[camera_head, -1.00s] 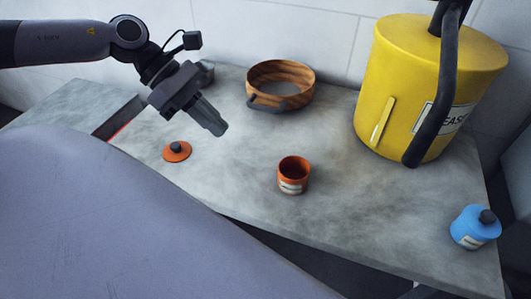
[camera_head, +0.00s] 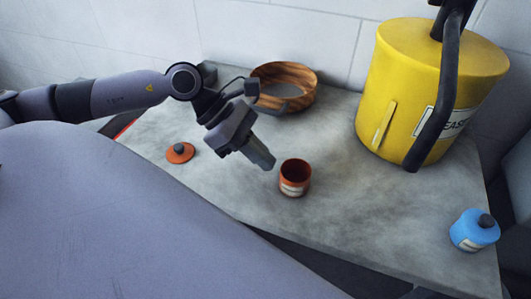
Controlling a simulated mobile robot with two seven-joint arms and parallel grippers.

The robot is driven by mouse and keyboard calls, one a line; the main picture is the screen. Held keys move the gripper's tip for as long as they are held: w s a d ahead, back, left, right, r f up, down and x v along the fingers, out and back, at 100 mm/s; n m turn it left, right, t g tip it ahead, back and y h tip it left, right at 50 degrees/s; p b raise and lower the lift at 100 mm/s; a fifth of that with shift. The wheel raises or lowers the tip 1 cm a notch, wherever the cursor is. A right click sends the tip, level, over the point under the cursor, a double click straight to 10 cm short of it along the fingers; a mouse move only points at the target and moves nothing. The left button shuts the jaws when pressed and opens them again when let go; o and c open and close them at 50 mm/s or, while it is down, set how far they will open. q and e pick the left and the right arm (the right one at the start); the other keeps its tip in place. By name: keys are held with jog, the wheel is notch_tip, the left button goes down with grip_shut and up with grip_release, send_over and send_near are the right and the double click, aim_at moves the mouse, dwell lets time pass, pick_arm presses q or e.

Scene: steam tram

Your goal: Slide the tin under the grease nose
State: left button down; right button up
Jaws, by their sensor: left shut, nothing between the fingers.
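An open orange tin (camera_head: 295,180) with a pale label stands upright near the front edge of the grey bench. Its orange lid (camera_head: 180,153) with a dark knob lies apart to the left. The yellow grease drum (camera_head: 410,100) stands at the back right. Its black nose (camera_head: 432,125) hangs down the drum's front, ending low near the bench top, to the right of the tin. My left gripper (camera_head: 268,163) is shut and empty, tips pointing down and right, just left of the tin; I cannot tell whether they touch. My right gripper is not in view.
A round wooden bowl (camera_head: 305,98) stands at the back, partly behind my left arm. The bench (camera_head: 365,205) is clear between the tin and the drum. A tiled wall closes the back.

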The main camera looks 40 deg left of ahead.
pick_arm(q)
jog(key=shift+w+d, duration=0.1)
jog(key=shift+d, duration=0.3)
jog(key=shift+d, duration=0.1)
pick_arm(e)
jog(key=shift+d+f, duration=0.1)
pick_arm(q)
jog(key=shift+w+d, duration=0.1)
jog(key=shift+d, duration=0.2)
jog(key=w+d+b, duration=0.1)
jog(key=d, duration=0.4)
jog(key=w+d+b, duration=0.1)
jog(key=w+d, duration=0.1)
jog(key=d, duration=0.4)
jog(key=w+d+b, duration=0.1)
jog(key=d, duration=0.4)
jog(key=shift+w+d, duration=0.25)
jog(key=shift+w, duration=0.05)
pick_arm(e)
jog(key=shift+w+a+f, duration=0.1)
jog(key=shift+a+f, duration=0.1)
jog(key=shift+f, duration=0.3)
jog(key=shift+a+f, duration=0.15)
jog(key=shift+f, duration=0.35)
